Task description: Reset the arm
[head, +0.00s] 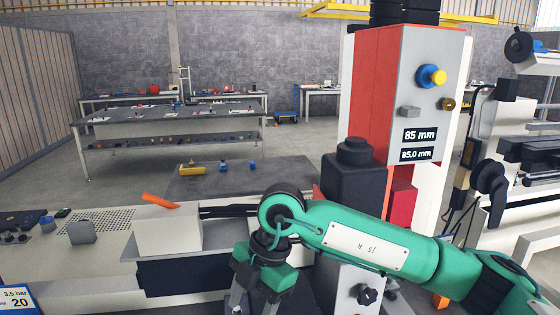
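My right arm, in teal, comes in from the right and reaches across the lower middle of the head view. Its gripper (256,304) points down at the bottom edge, in front of the bench machine. Two grey fingers show in part, but their tips are cut off by the frame, so I cannot tell whether they hold anything. My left arm and gripper are not in view.
A red and grey machine column (372,95) with "85 mm" displays stands right behind my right arm.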

